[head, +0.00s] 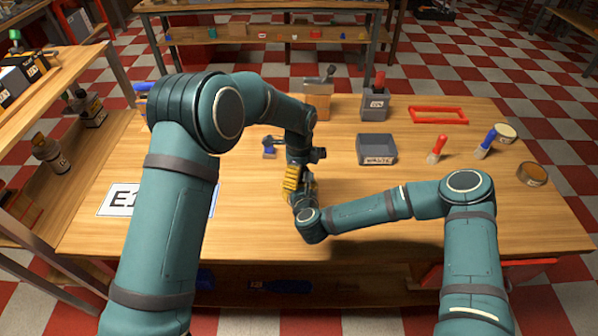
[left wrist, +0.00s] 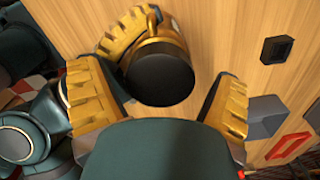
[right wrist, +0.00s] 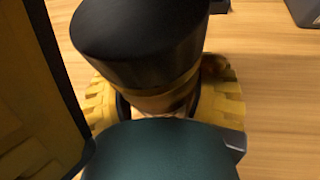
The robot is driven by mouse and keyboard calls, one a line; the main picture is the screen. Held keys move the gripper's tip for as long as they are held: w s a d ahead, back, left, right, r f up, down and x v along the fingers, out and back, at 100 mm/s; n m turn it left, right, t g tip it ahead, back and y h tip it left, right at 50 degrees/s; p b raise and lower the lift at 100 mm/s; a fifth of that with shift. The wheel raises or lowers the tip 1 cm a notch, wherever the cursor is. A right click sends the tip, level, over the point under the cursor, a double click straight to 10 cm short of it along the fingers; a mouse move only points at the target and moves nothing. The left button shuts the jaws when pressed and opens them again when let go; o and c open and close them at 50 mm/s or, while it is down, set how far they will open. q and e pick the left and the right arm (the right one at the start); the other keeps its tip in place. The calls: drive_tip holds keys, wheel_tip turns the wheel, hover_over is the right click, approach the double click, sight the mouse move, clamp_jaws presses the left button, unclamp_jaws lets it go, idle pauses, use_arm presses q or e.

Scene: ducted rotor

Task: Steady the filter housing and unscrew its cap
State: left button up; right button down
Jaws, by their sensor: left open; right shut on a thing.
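The filter housing stands on the wooden table, mostly hidden behind my grippers in the head view. In the right wrist view its gold body (right wrist: 178,92) shows below a wide black cap (right wrist: 140,28). The cap (left wrist: 160,78) also shows end-on in the left wrist view, with part of the housing (left wrist: 148,42) behind it. My right gripper (right wrist: 162,102) is shut on the housing's body, below the cap. My left gripper (left wrist: 158,95) is open, its yellow fingers on either side of the cap with gaps visible. In the head view the left gripper (head: 293,180) is above the table's middle.
A grey waste bin (head: 377,150) stands right of the grippers. Farther right are a red-handled brush (head: 437,148), a blue-handled brush (head: 486,142), a round tin (head: 532,175) and a red frame (head: 438,115). The table's front right is clear apart from my right arm.

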use_arm(q)
drive_tip(key=shift+r, duration=2.25)
use_arm(e)
unclamp_jaws()
